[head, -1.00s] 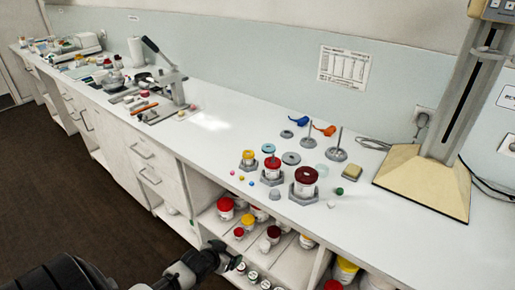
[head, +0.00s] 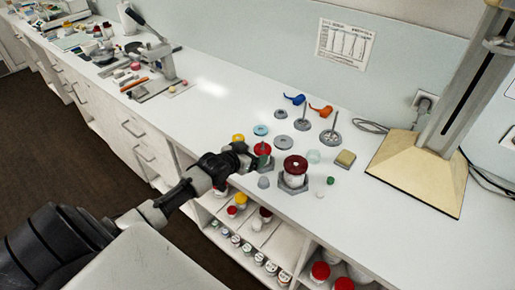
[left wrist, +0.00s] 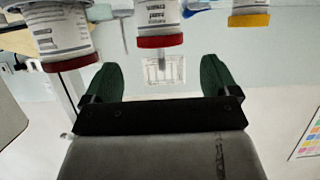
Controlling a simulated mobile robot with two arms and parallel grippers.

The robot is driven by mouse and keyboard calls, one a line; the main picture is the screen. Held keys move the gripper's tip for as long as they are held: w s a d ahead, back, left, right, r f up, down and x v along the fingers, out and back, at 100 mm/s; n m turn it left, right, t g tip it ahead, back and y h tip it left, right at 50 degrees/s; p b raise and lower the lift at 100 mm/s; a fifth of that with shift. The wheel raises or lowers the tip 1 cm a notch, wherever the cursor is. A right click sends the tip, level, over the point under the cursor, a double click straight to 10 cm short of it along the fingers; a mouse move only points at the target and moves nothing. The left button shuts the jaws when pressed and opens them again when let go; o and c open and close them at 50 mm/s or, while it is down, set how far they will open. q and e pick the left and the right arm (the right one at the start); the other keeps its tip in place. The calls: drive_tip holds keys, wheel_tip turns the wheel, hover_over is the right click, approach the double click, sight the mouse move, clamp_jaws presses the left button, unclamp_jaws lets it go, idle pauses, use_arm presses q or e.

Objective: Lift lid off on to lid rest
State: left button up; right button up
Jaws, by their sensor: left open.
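My left gripper (head: 250,158) is over the counter's front edge, close to the jar with the red lid (head: 262,148), and partly covers it. In the left wrist view, which looks upside down, the dark green fingers (left wrist: 161,78) are spread with nothing between them. The red lid (left wrist: 160,42) is on its white jar (left wrist: 158,14), ahead of the gap. A jar with a dark red lid (head: 295,164) stands to the right in a grey hexagonal holder (head: 292,185). A yellow lid (head: 238,138) shows behind the gripper. I cannot tell which piece is the lid rest. My right gripper is not visible.
Behind the jars are a pale blue ring (head: 261,130), a grey disc (head: 281,141) and two rod stands, one at the right (head: 331,136). A clear ring (head: 313,156) and a sponge-like block (head: 345,158) lie right. Shelves below hold several jars.

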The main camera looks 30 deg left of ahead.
sight(259, 151)
use_arm(q)
drive_tip(key=shift+x, duration=2.4)
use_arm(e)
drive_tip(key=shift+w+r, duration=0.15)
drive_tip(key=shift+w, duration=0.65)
use_arm(q)
drive_tip(key=c, duration=0.9)
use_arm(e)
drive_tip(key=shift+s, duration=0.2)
use_arm(q)
drive_tip(key=shift+r+p, duration=1.15)
drive_tip(key=shift+p, duration=0.05)
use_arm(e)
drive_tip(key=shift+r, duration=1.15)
use_arm(q)
drive_tip(key=shift+r+p, duration=1.65)
drive_tip(key=shift+r, duration=0.2)
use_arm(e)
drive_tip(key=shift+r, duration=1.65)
use_arm(q)
drive_tip(key=s+p, duration=0.2)
drive_tip(key=s, duration=0.5)
drive_tip(key=shift+a+p, duration=0.3)
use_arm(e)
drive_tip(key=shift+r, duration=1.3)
